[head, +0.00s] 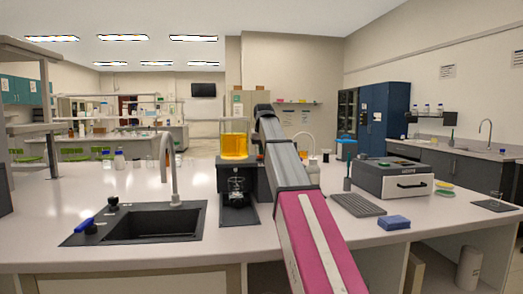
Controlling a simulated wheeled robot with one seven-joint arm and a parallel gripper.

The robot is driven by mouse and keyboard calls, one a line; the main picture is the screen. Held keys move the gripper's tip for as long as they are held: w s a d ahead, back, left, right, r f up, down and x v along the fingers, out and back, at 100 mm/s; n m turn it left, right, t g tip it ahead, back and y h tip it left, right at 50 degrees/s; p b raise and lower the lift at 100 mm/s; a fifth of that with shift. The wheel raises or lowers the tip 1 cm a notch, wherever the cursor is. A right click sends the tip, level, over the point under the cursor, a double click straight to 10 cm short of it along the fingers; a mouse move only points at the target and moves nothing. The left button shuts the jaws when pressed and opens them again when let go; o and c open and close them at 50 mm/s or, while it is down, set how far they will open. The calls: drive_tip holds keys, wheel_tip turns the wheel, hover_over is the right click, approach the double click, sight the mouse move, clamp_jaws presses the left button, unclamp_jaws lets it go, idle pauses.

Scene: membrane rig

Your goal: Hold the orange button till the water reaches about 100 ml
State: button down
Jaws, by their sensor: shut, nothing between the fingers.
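The membrane rig (256,178) is a dark stand on the white bench, just right of the sink. A clear vessel of amber-yellow liquid (234,146) sits on top of it. A clear glass beaker (237,187) stands upright in the opening below. Its water level and markings are too small to read. I cannot make out the orange button. My grey and pink arm reaches up from the lower right and covers the rig's right side. My gripper is hidden behind the arm, so I cannot tell whether it touches the rig.
A black sink (150,226) with a tall tap (171,170) lies left of the rig. Right of my arm are a keyboard (358,205), a blue sponge (394,222) and a grey boxy instrument (392,180). The bench front between sink and sponge is mostly clear.

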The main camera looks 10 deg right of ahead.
drive_tip(key=shift+s+f, duration=0.45)
drive_tip(key=shift+f, duration=0.3)
idle(0.8)
drive_tip(key=shift+w+r, duration=0.15)
drive_tip(key=shift+r, duration=0.3)
drive_tip(key=w+v, duration=0.1)
drive_tip(key=v, duration=1.3)
drive_tip(key=shift+w+r, duration=0.2)
drive_tip(key=shift+r, duration=0.2)
idle(0.5)
